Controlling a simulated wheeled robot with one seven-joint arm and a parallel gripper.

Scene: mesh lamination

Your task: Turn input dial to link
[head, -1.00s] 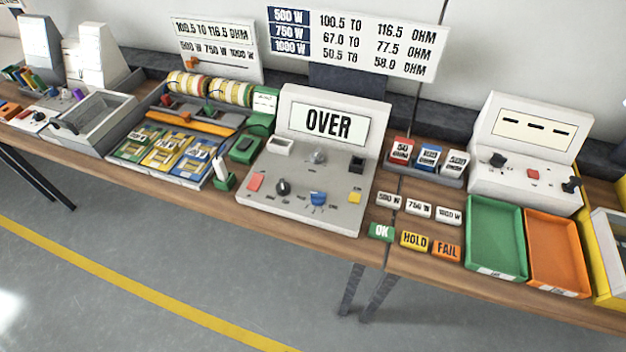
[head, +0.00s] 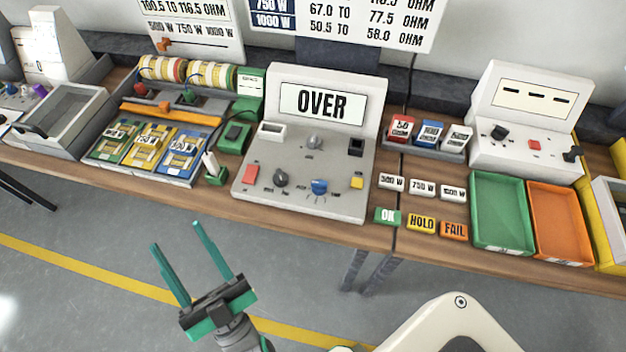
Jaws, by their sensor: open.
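The meter (head: 345,207) is a grey console on the bench with a screen (head: 322,103) reading OVER. Its sloped panel carries a black dial (head: 281,178), a blue dial (head: 319,187) and a grey knob (head: 314,142). Small marks surround the dials, but they are too small to read, so I cannot tell which is the input dial or where link is. My gripper (head: 175,234) has two green fingers spread apart with nothing between them. It is in front of the bench, below and left of the meter, apart from the dials.
The meter also has a red button (head: 251,174) and a yellow button (head: 356,183). A green probe holder (head: 215,170) stands close on its left. The floor in front is open.

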